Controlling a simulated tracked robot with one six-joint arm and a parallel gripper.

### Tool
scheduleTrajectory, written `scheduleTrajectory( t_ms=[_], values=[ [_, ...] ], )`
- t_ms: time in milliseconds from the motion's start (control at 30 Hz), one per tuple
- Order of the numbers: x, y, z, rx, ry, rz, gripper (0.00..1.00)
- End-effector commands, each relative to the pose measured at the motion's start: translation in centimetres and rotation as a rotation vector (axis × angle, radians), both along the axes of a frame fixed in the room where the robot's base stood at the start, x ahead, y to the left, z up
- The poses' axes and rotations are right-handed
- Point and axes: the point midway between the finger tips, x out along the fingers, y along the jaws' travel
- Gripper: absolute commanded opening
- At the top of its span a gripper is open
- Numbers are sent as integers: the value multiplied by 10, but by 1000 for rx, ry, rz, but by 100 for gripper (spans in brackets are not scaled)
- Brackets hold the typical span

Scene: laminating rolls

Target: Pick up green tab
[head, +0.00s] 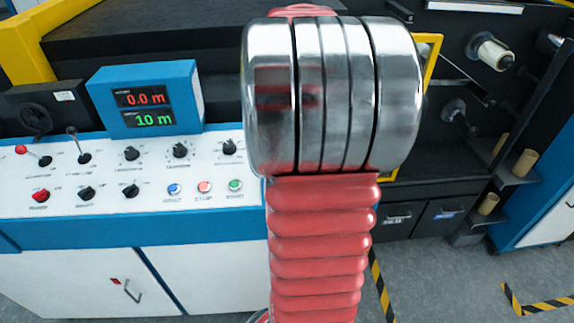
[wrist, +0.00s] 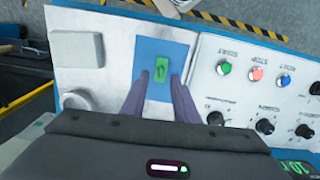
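The green tab (wrist: 161,70) lies on a blue rectangular patch (wrist: 148,50) of the white console top in the wrist view. A small darker mark shows on its face. My gripper (wrist: 157,80) is open, with its two dark fingers reaching toward the tab, one on each side. The tab sits at or just beyond the fingertips, with gaps visible on both sides. I cannot tell how high the fingertips are above the surface. In the head view my red and chrome arm fills the middle and hides the gripper and the tab.
A pale block (wrist: 77,48) and a round white knob (wrist: 76,99) stand left of the patch. Right of it are coloured buttons (wrist: 256,74) and black knobs (wrist: 265,126). A blue display box (head: 146,98) stands on the console's back. Black-and-yellow tape marks the floor.

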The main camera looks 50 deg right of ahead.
Motion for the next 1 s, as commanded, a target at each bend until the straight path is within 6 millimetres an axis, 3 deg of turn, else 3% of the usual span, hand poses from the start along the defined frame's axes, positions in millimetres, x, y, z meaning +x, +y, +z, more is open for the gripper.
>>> scheduleTrajectory(
  t_ms=[300, 867, 1000],
  values=[
    [1, 1, -38, 1, 1, -1, 27],
    [1, 1, -40, 0, 0, -1, 27],
    [1, 1, -40, 0, 0, -1, 19]
  ],
)
